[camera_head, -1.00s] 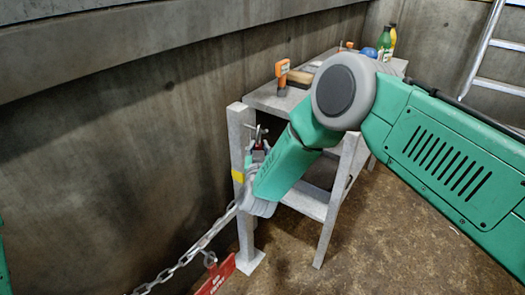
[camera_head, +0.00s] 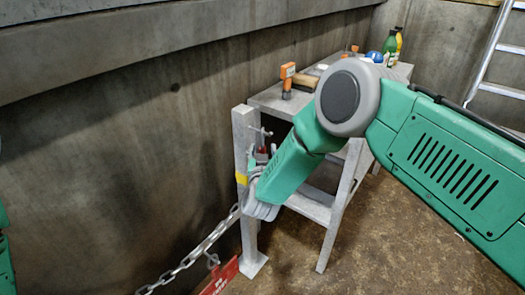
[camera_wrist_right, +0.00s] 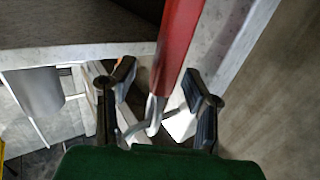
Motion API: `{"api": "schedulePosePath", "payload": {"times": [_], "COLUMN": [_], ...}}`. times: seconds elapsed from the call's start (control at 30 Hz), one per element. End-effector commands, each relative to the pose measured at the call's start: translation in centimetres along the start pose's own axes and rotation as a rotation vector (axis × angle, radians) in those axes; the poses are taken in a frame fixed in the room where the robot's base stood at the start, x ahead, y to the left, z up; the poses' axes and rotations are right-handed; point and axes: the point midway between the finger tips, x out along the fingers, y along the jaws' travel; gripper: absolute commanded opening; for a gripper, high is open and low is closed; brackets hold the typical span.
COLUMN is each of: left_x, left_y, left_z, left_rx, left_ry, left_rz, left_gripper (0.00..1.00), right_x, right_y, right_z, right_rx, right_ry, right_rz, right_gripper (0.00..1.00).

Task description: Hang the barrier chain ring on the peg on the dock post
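The grey dock post (camera_head: 246,222) with a yellow band stands left of centre in the head view. A small metal peg (camera_head: 266,132) sticks out near its top. The chain (camera_head: 190,258) rises from the lower left toward the post; its upper end is hidden by the post and my arm. My right gripper (camera_wrist_right: 160,82) is beside the post, its dark fingers apart. A red bar (camera_wrist_right: 182,45) with a grey metal loop (camera_wrist_right: 153,115) at its end shows between the fingers; I cannot tell whether they touch it. My left gripper is not in view.
A red sign (camera_head: 221,278) hangs by the chain. A grey workbench (camera_head: 275,103) behind the post carries an orange-handled tool (camera_head: 287,78) and bottles (camera_head: 393,43). A ladder (camera_head: 490,60) stands at right. The concrete wall is close on the left.

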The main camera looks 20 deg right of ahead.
Motion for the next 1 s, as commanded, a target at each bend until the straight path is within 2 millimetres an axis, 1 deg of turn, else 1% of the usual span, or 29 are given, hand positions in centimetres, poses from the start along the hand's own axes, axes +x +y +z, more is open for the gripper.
{"api": "schedulePosePath", "payload": {"times": [0.23, 0.33, 0.47, 0.7, 0.83, 1.0], "left_x": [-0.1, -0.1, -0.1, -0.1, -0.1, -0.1], "left_y": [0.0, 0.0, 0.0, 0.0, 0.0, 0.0], "left_z": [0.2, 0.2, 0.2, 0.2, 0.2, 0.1], "left_rx": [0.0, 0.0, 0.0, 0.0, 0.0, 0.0], "left_ry": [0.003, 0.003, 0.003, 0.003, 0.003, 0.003], "left_rz": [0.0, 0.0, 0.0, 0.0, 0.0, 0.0], "left_gripper": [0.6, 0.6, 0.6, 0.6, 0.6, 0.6], "right_x": [-0.3, -1.2, -3.6, -8.7, -10.6, -11.8], "right_y": [0.0, -0.1, -0.1, -0.1, -0.1, -0.1], "right_z": [0.1, 0.1, 0.1, 0.2, 0.2, 0.2], "right_rx": [0.0, -0.001, -0.003, -0.003, -0.001, -0.001], "right_ry": [-0.003, -0.004, -0.004, -0.004, -0.003, -0.002], "right_rz": [-0.001, -0.002, -0.005, -0.003, -0.002, -0.001], "right_gripper": [0.41, 0.41, 0.41, 0.41, 0.41, 0.41]}}
